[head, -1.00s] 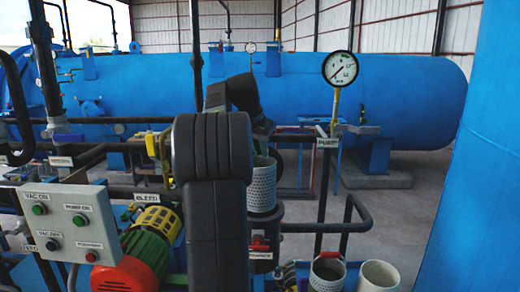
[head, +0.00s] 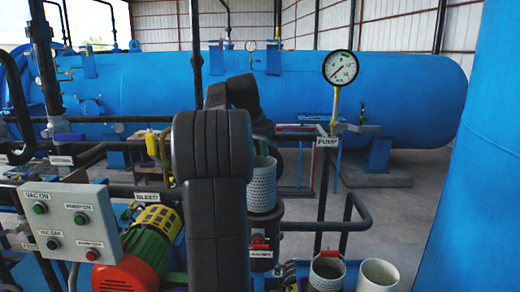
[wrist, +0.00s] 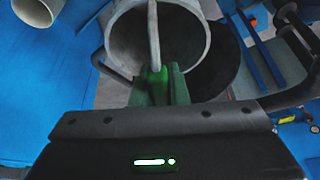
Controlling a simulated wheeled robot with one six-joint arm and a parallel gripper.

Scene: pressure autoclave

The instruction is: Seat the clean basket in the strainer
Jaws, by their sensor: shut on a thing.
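The clean basket is a pale grey perforated cylinder (head: 262,186), upright just right of my arm in the head view. In the wrist view its open top (wrist: 125,42) faces me, with a thin handle bar across it. The strainer is a dark round body (head: 264,228) directly below the basket. The basket's lower end meets the strainer's top; I cannot tell how deep it sits. A dark round shape shows beside the basket in the wrist view.
A gauge post (head: 336,110) and bent pipe (head: 352,212) stand right of the strainer. A control box (head: 70,225) and red-green pump (head: 140,255) are left.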

